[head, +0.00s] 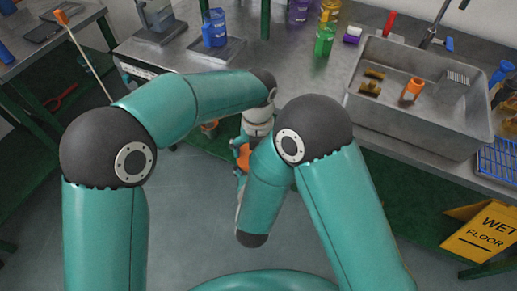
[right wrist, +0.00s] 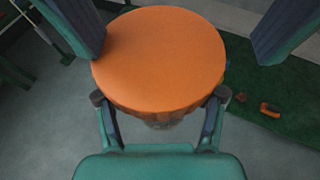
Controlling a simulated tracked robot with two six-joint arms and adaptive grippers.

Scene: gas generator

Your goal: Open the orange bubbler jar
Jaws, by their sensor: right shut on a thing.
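The bubbler jar's wide round orange lid (right wrist: 158,55) faces up in the right wrist view. A little of the clear jar body (right wrist: 165,124) shows below its rim; the rest is hidden. My right gripper (right wrist: 162,112) is shut on the jar, one finger on each side just under the lid. My left gripper (right wrist: 180,32) is over the lid with its two dark fingers wide apart. Its left finger overlaps the lid's edge; its right finger stands clear of it. In the head view, part of the orange lid (head: 243,156) shows between my arms.
A grey sink (head: 435,105) with an orange bottle (head: 412,89) in it is at the right. A blue container (head: 214,28) and a green bottle (head: 324,39) stand on the bench. A yellow wet-floor sign (head: 485,235) is at the lower right. The floor at lower left is clear.

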